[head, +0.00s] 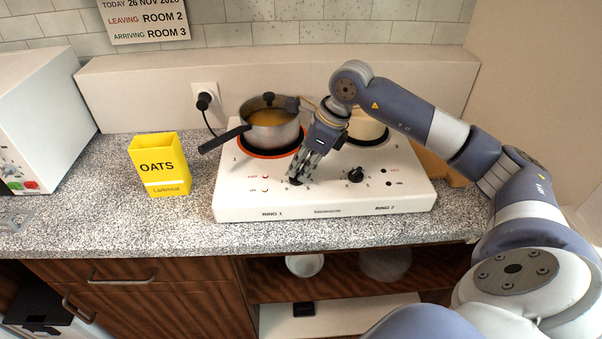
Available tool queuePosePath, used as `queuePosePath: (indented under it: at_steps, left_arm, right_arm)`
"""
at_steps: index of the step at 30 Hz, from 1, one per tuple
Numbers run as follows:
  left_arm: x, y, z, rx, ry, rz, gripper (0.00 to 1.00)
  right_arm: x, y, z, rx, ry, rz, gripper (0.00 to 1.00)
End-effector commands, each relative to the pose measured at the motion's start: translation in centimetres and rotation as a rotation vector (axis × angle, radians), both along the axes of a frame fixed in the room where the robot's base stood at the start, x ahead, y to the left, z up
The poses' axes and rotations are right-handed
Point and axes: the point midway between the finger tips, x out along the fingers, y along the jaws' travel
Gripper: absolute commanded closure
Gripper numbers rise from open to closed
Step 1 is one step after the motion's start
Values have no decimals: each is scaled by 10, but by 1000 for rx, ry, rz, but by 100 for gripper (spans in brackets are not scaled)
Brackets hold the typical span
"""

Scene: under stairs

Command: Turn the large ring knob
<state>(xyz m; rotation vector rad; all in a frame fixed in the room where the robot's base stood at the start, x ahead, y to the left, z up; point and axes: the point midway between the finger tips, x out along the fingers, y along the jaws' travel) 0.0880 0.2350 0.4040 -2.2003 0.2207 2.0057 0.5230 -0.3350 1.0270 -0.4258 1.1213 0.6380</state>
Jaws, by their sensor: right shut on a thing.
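A white two-ring hob (325,208) stands on the speckled worktop. Its left ring, behind the RING 1 label, glows orange under a lidded steel pot (270,131) with a black handle. My right gripper (297,178) points down at the hob's front left and is shut on the black RING 1 knob (295,182), which it mostly hides. The other black knob (356,175), by the RING 2 label, is free. A cream pan (367,127) on the right ring is partly hidden by my right arm. My left gripper is not in view.
A yellow oats box (160,165) stands left of the hob. A black plug (204,101) sits in the wall socket, its cable running down behind the hob. A white appliance (45,110) is at the far left. The worktop between the oats box and hob is clear.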

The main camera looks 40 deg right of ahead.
Motion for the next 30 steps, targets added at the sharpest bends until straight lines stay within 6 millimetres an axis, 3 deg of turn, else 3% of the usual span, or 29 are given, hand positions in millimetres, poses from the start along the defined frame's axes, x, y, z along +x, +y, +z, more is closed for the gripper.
queuePosePath:
  at_steps: [30]
  left_arm:
    - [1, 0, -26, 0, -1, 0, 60]
  right_arm:
    - [8, -3, -3, -1, 6, 919, 100]
